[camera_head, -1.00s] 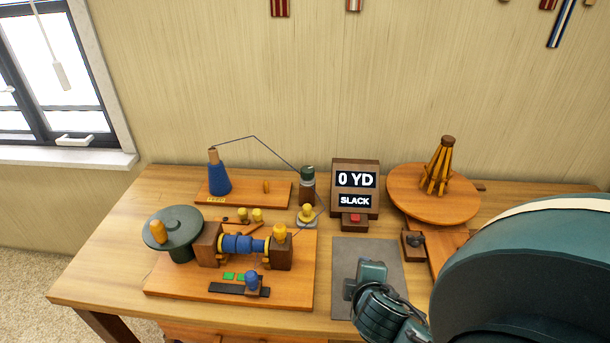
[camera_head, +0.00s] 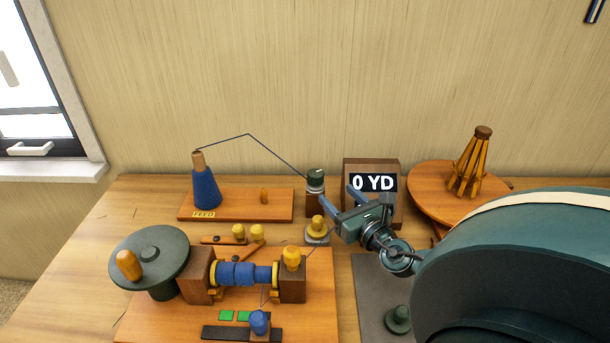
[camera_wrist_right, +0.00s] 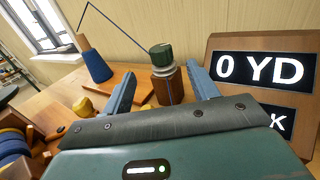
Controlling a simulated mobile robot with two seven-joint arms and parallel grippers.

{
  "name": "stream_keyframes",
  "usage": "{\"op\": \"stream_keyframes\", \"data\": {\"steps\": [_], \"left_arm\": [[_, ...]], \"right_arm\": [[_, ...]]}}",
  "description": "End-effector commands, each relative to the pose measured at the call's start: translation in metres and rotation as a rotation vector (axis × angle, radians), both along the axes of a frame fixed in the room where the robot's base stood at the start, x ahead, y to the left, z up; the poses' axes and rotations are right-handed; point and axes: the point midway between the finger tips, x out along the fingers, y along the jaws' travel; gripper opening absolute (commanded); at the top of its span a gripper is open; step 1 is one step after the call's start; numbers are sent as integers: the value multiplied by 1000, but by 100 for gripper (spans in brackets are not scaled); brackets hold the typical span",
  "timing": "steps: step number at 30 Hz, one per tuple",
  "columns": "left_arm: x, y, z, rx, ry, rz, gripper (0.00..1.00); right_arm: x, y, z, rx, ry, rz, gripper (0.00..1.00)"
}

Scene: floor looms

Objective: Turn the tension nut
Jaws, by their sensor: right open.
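The tension nut, a dark green knob (camera_head: 315,178), tops a brown post at the back middle of the bench. It also shows in the right wrist view (camera_wrist_right: 161,56), between and beyond my finger tips. My right gripper (camera_head: 343,197) is open and empty, just right of the post in the head view. Its two blue fingers (camera_wrist_right: 160,78) point toward the post, and I see no contact with the nut. A thread runs from the blue feed cone (camera_head: 206,188) over a raised point down to the post. My left gripper is not in view.
The display box (camera_head: 391,166) reads "0 YD" close behind my right gripper, which covers its lower part. A yellow-topped piece (camera_head: 317,228) stands before the post. The winder with blue thread (camera_head: 243,273) is front left; a round wooden stand (camera_head: 428,194) is at right.

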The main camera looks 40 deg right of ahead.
Motion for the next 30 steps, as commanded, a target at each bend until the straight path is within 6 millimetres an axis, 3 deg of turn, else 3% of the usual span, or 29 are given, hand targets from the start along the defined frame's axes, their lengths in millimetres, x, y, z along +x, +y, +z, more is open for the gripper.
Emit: {"op": "stream_keyframes", "data": {"steps": [5,21,30], "left_arm": [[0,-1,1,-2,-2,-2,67],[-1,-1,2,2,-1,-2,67],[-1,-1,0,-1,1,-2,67]], "right_arm": [[11,-2,1,0,-3,-1,59],[95,-17,1,4,-5,-3,59],[125,-22,0,4,-3,-1,59]]}}
